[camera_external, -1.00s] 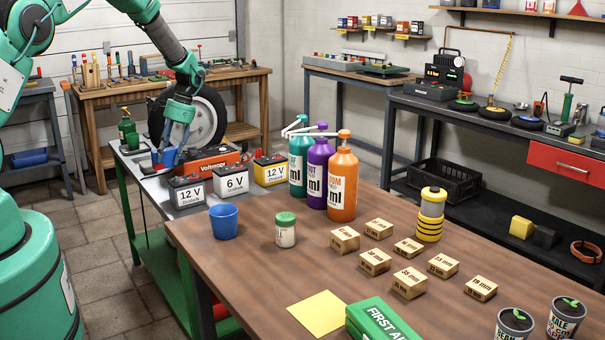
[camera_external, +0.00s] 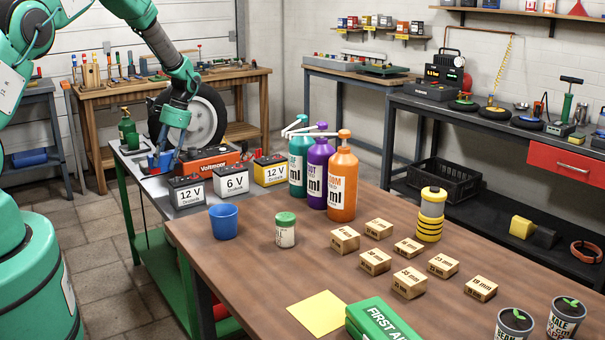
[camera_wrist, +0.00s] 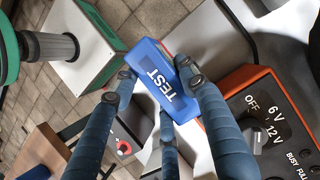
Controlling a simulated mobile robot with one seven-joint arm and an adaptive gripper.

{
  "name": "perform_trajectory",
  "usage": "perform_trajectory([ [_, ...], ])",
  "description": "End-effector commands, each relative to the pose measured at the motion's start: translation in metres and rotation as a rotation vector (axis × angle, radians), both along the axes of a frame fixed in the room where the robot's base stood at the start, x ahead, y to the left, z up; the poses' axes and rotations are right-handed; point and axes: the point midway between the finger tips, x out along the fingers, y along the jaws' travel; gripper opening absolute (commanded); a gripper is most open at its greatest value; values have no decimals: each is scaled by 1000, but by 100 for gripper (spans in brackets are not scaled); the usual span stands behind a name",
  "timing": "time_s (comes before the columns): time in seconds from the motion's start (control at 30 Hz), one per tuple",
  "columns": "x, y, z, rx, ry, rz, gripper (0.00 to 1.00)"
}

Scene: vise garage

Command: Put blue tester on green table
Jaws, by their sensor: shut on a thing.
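The blue tester, a flat block marked TEST (camera_wrist: 155,80), is between the dark blue fingers of my gripper (camera_wrist: 165,85) in the wrist view. The fingers are shut on it. In the external view, my gripper (camera_external: 167,152) is low over the back of the grey-topped table with a green frame (camera_external: 125,205), and the blue tester (camera_external: 157,161) shows small at its fingers. The gap between the tester and the tabletop cannot be told.
Batteries (camera_external: 188,192) stand in front, and a green bottle (camera_external: 127,130) stands behind left. A brown table (camera_external: 260,275) in front holds a blue cup (camera_external: 223,222), bottles and blocks.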

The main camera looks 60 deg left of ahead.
Motion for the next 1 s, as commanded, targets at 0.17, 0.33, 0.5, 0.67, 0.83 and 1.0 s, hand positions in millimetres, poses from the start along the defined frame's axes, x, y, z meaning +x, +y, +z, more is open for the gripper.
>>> perform_trajectory([
  [0.17, 0, 0, -15, 0, 1, 0, 7],
  [0.33, 0, 0, -31, -1, 1, 0, 7],
  [0.5, 0, 0, -44, -1, 1, 0, 7],
  [0.67, 0, 0, -53, 0, 1, 0, 7],
  [0.83, 0, 0, -58, 0, 0, 0, 7],
  [1.0, 0, 0, -59, 0, 0, 0, 7],
])
